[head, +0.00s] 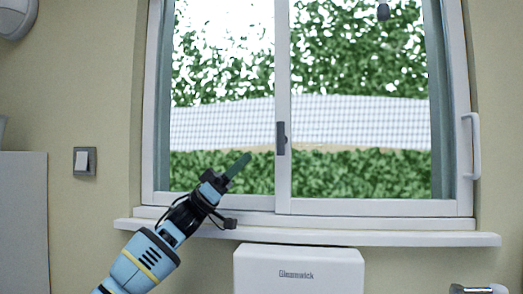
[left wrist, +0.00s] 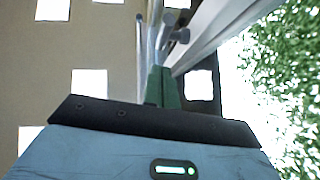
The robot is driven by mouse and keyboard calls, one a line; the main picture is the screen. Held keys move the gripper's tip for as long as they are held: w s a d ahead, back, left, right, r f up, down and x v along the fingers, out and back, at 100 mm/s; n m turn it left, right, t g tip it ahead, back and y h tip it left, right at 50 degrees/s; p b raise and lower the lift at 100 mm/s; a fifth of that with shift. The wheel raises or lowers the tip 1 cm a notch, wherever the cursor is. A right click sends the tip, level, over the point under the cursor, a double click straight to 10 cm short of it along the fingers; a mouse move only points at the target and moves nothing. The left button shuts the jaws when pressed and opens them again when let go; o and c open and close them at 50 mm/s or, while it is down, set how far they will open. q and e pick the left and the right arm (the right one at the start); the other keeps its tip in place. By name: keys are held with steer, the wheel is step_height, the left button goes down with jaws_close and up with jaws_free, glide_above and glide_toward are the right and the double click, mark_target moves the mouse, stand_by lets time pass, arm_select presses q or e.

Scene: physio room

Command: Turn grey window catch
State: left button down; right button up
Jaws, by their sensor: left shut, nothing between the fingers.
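The grey window catch (head: 281,138) is a small dark upright piece on the middle frame bar of the sliding window (head: 283,60) in the head view. My left gripper (head: 246,157) is below and to the left of the catch, with its greenish fingers pointing up and right. The fingers look apart from the catch and are shut on nothing. In the left wrist view the closed fingers (left wrist: 163,86) show at the centre; I cannot clearly make out the catch there. My right gripper is not in view.
The white window sill (head: 370,238) runs below the window, above a white box unit (head: 298,270). A white handle (head: 474,146) is on the right window frame. A light switch (head: 85,161) is on the left wall. A metal-and-white object (head: 478,289) shows at bottom right.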

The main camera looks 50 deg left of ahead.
mark_target(281, 139)
arm_select(q)
steer(key=shift+w+d+r+p, duration=0.25)
steer(key=shift+w+d, duration=0.3)
steer(key=shift+w, duration=0.15)
steer(key=shift+w+d+r+p, duration=0.2)
steer(key=shift+w+d+p, duration=0.05)
steer(key=shift+w+d, duration=0.4)
steer(key=shift+w+d+r+p, duration=0.25)
steer(key=shift+w+d, duration=0.25)
steer(key=shift+w, duration=0.25)
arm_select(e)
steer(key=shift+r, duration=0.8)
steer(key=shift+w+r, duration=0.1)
